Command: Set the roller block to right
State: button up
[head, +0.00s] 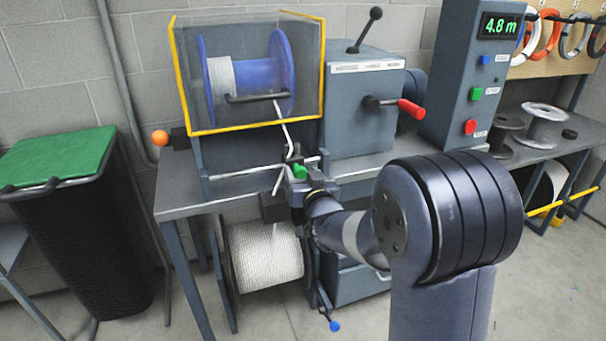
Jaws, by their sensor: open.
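The roller block is hard to make out. A small green part (300,171) shows at the front edge of the bench, by the metal rail (235,174), and may belong to it. A white line (284,128) runs from the blue drum (284,72) down past this spot. My gripper (293,176) is right at the green part, seen from behind, and is open. My gripper and wrist hide most of the block, so I cannot tell its setting or whether the fingers touch it.
A yellow-edged clear guard (248,127) with an orange knob (159,138) covers the drum. A red-handled crank (411,109) and a control post (472,75) reading 4.8 m stand right. A white rope reel (265,258) sits below. A green-lidded bin (62,160) stands left.

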jog(key=v, duration=1)
jog(key=shift+s, duration=0.35)
jog(key=shift+w+d, duration=0.1)
jog(key=shift+d, duration=0.05)
jog(key=x, duration=1)
jog(key=shift+w+a, duration=0.15)
jog(key=shift+a, duration=0.1)
jog(key=shift+w+a, duration=0.1)
jog(key=shift+a, duration=0.35)
